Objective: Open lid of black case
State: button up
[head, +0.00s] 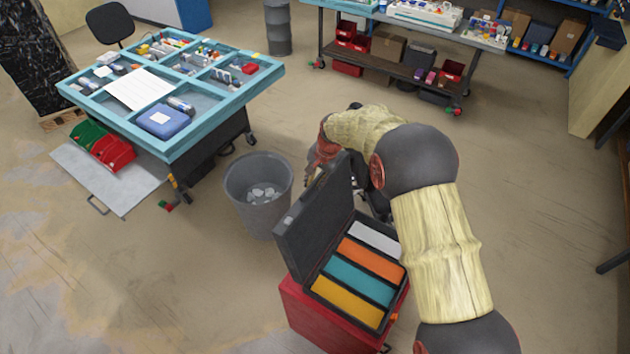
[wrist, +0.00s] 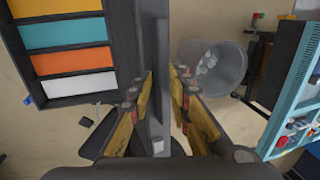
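The black case (head: 357,275) stands open on a red box. Its black lid (head: 315,215) is raised and roughly upright. Inside the case are yellow, teal, orange and white panels, also visible at the upper left of the wrist view. My gripper (wrist: 163,76) is at the lid, which runs edge-on between its two fingers in the wrist view (wrist: 155,40). The fingers converge on both faces of the lid and look closed on it. In the head view, my gripper is at the lid's far end, mostly hidden behind my arm and the lid.
A grey waste bin (head: 258,190) stands on the floor just left of the lid. A blue-framed table (head: 262,75) with tools is at the left. A wheeled cart (head: 385,66) stands at the back.

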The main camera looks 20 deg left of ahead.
jog(key=shift+o, duration=0.8)
jog(key=shift+r, duration=0.1)
jog(key=shift+w+r, duration=0.1)
jog(key=shift+r, duration=0.35)
jog(key=v, duration=1.1)
jog(key=shift+d, duration=0.15)
